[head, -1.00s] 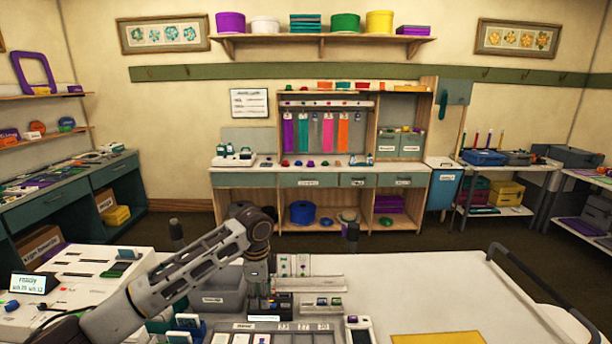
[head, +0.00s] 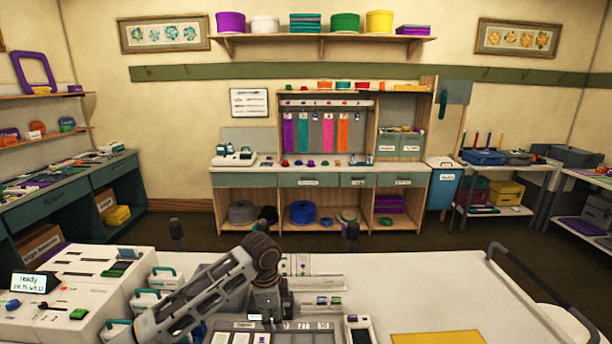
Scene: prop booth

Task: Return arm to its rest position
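My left arm comes in from the lower left, and its gripper (head: 267,314) points down at the back edge of a labelled card tray (head: 243,325) on the white worktable. The fingertips are small and dark against the tray, so I cannot tell whether they are open or shut, or whether they touch it. The arm hides part of the table to the left of the tray. My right arm and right gripper are not in view.
A white console with a small screen (head: 35,283) and several teal-handled boxes (head: 166,278) stand on the left. A handheld device (head: 358,328) lies right of the tray. A yellow mat (head: 437,338) lies front right. The table's right half is mostly clear, with a dark rail (head: 520,270) along its edge.

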